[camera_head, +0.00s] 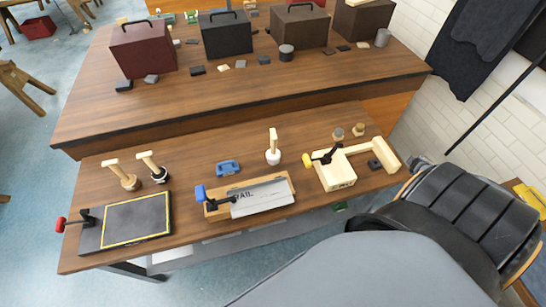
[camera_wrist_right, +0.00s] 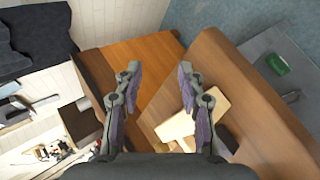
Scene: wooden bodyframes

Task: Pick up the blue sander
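The blue sander (camera_head: 228,168) is a small blue block lying on the front wooden table in the head view, left of the table's middle and behind the clamped piece with the blue handle. Nothing touches it from above. My right gripper (camera_wrist_right: 157,88) shows in the right wrist view with its two fingers spread apart and nothing between them. It is above the right part of the table, apart from the sander. The sander is not seen in the right wrist view. My left gripper is not in view.
A framed plane-like piece marked "RAIL" (camera_head: 262,197) sits in front of the sander. A white-based tool (camera_head: 273,155) stands to its right, a black board (camera_head: 125,223) lies left. A wooden mallet (camera_head: 372,152) lies at right. Toolboxes (camera_head: 144,50) stand on the rear table.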

